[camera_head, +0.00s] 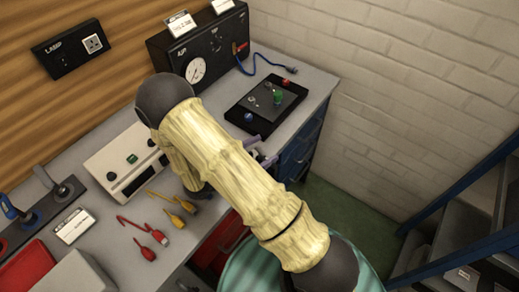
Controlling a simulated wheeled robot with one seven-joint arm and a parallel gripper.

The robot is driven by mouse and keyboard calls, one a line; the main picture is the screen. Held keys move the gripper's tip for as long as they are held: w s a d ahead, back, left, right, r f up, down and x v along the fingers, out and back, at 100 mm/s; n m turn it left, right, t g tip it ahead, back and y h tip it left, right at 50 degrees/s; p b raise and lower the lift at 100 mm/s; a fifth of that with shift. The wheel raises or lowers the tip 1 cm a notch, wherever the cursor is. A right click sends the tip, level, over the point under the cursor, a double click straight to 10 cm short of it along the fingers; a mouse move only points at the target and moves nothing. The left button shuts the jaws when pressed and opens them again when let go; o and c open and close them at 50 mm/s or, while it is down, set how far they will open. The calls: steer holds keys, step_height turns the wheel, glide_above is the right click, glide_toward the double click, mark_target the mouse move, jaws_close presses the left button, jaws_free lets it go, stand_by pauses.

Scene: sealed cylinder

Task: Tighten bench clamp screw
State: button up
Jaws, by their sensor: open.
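I cannot pick out the bench clamp or its screw; my arm covers the middle of the bench's front edge. My gripper (264,158) is mostly hidden behind my own arm. Only small pale purple-grey parts, which look like its fingers, show just right of the arm. They are close to the front edge of the grey bench (311,88), below the black tray. The fingers are open, and I see nothing held between them. Whether they touch anything is hidden.
A black tray (243,121) with a green knob, a gauge box (160,54) and a blue cable (267,68) are at the back. A white meter box (107,160), red and yellow probes (147,253) and a red bin (26,268) lie left. A blue-framed rack (462,215) stands right.

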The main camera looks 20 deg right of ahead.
steer(key=c, duration=1)
steer(key=shift+m+g, duration=0.4)
steer(key=shift+g, duration=0.2)
steer(key=m+g, duration=0.2)
steer(key=g, duration=0.2)
steer(key=shift+m+h, duration=0.3)
steer(key=shift+h, duration=0.1)
steer(key=m+g+y, duration=0.1)
steer(key=m+g, duration=0.3)
steer(key=g, duration=0.2)
steer(key=shift+g, duration=0.4)
steer(key=m+g+y, duration=0.4)
steer(key=g, duration=0.1)
steer(key=shift+m+g+b, duration=0.35)
steer(key=shift+m+g, duration=0.05)
steer(key=shift+r+m+g+y, duration=0.1)
steer(key=shift+m+g+y, duration=0.9)
steer(key=shift+y, duration=0.2)
